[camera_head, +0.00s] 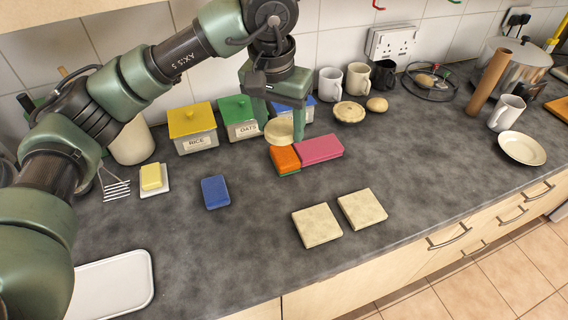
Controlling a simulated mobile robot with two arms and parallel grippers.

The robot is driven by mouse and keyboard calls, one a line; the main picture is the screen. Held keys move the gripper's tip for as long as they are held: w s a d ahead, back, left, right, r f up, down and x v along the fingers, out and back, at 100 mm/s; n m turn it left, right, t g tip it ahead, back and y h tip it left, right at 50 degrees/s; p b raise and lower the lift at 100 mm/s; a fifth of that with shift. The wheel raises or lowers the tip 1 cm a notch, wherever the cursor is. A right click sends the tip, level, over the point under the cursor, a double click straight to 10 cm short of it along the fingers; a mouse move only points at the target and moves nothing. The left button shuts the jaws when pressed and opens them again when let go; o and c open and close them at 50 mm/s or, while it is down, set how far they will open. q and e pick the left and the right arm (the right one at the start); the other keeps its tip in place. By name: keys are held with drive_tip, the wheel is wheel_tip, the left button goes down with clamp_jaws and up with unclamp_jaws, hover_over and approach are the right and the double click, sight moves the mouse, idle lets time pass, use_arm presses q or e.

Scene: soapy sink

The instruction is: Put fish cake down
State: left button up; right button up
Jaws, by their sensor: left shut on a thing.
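My left gripper (287,122) comes down over the back of the counter, just behind the orange sponge. It is shut on a round, flat, pale beige piece, which looks like the fish cake (278,131). Part of the fish cake is hidden by the fingers. I cannot tell whether it touches the counter (250,235) or hangs just above it. My right gripper is not in view.
Yellow, green and blue-lidded boxes (193,128) stand behind the gripper. An orange sponge (285,159) and a pink block (320,149) lie in front. A pie (349,112) and mugs (358,80) are to the right.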

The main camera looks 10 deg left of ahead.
use_arm(q)
drive_tip(key=p, duration=0.4)
hover_over(282, 195)
drive_tip(key=f, duration=1.4)
drive_tip(key=shift+s+a+f, duration=0.1)
drive_tip(key=shift+s+f, duration=0.05)
drive_tip(key=shift+s, duration=0.05)
wheel_tip(282, 195, down, 5)
drive_tip(key=shift+f+p, duration=0.1)
drive_tip(key=shift+p, duration=0.75)
drive_tip(key=shift+f+b, duration=0.2)
drive_tip(key=shift+b, duration=0.1)
drive_tip(key=o, duration=1.4)
